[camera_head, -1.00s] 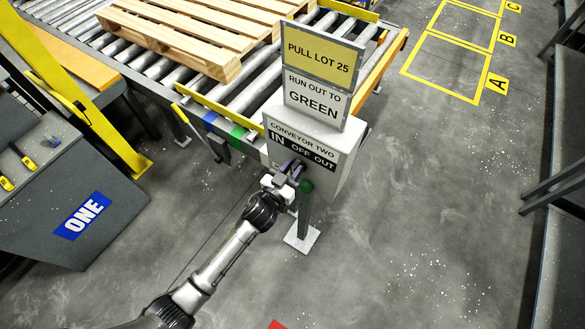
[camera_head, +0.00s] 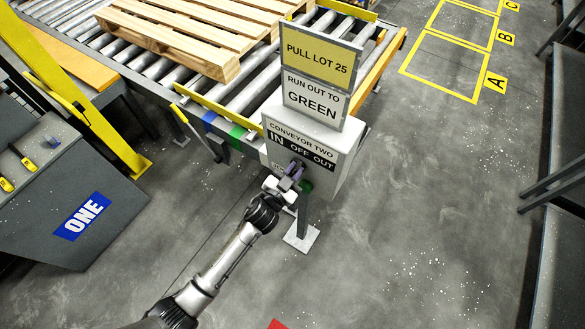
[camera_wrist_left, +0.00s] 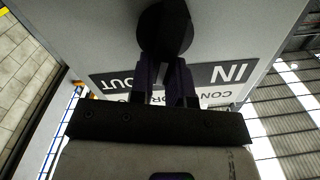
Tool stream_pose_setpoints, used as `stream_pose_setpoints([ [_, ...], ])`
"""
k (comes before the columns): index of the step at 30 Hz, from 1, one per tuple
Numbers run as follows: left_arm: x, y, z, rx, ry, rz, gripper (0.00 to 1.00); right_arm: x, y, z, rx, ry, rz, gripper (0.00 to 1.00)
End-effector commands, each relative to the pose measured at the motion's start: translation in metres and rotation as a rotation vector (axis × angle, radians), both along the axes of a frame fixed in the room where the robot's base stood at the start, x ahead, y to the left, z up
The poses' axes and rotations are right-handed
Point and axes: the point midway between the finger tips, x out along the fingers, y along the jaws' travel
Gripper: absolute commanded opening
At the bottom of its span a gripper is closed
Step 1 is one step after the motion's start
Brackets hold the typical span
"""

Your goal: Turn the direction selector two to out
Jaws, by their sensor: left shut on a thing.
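The direction selector two is on the front of a white control box (camera_head: 345,165) marked CONVEYOR TWO, below a black strip (camera_head: 301,152) reading IN, OFF, OUT. My left gripper (camera_head: 294,170) is at the box face, just under that strip, and covers most of the selector in the head view. In the left wrist view, the dark round selector (camera_wrist_left: 165,30) is at the top, and my left gripper's fingers (camera_wrist_left: 166,80) are shut on it. The pointer's exact angle is hidden. The lettering is upside down there, with OUT at left and IN at right. My right gripper is not in view.
A green round part (camera_head: 306,187) is just below and right of the left gripper. Signs (camera_head: 315,98) reading PULL LOT 25 and RUN OUT TO GREEN stand on the box. Behind is a roller conveyor (camera_head: 262,90) with a wooden pallet (camera_head: 185,35). Floor to the right is clear.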

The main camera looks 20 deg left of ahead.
Motion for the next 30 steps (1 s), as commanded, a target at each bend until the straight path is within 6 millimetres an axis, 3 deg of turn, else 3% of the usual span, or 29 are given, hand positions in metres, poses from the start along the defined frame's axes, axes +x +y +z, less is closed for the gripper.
stream_pose_setpoints([
  [15, -0.0013, -0.0078, -0.0039, 0.356, -0.067, 0.000, 0.00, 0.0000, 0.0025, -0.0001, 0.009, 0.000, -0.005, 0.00],
  [30, -0.0017, -0.0096, -0.0053, 0.455, -0.086, 0.000, 0.00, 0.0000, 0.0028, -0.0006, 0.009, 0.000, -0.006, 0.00],
])
